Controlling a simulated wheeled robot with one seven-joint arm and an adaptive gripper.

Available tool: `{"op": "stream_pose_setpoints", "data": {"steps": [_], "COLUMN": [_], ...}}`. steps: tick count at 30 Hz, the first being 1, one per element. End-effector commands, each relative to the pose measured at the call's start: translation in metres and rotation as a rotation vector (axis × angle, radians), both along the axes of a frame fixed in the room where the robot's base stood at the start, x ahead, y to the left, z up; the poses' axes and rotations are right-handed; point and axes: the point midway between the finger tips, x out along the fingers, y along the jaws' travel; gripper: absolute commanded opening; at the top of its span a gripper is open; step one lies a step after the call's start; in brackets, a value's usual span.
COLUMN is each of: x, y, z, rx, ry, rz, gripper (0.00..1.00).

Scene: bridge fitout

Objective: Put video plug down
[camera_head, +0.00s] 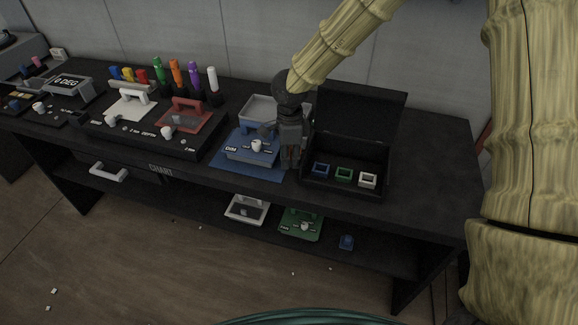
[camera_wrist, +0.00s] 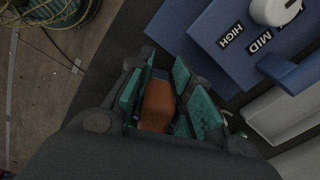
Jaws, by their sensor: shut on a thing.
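My gripper (camera_head: 290,160) points down over the dark bench, between the blue unit and the open black case. In the wrist view, my gripper (camera_wrist: 164,80) is shut on an orange-brown block, taken to be the video plug (camera_wrist: 157,104), between its teal finger pads. The plug's far end is dark and bluish, and its lower part is hidden. In the head view the fingers hide the plug. I cannot tell whether it touches the bench.
The blue unit (camera_head: 250,150) with a white knob stands just left of my gripper. The black case (camera_head: 318,188) at right has a raised lid and blue, green and white square frames inside. Bare bench top (camera_head: 435,165) lies right of the case.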

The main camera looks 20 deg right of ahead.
Motion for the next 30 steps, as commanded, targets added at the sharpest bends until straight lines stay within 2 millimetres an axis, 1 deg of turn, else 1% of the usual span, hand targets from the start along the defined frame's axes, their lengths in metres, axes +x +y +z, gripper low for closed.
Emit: {"op": "stream_pose_setpoints", "data": {"steps": [5,9,13,16,27,28,29,30], "x": [0.0,0.0,0.0,0.001,0.001,0.001,0.001,0.001], "y": [0.0,0.001,0.002,0.002,0.002,0.002,0.002,0.002], "z": [-0.011,-0.028,-0.04,-0.043,-0.046,-0.046,-0.046,-0.046], "rx": [-0.001,-0.002,-0.001,0.0,0.001,0.001,0.001,0.001], "ry": [0.0,0.001,0.001,0.0,-0.001,-0.001,-0.001,-0.001], "rz": [0.001,0.004,0.004,0.005,0.006,0.006,0.006,0.006], "gripper": [0.0,0.0,0.0,0.0,0.0,0.25,0.3,0.3]}}
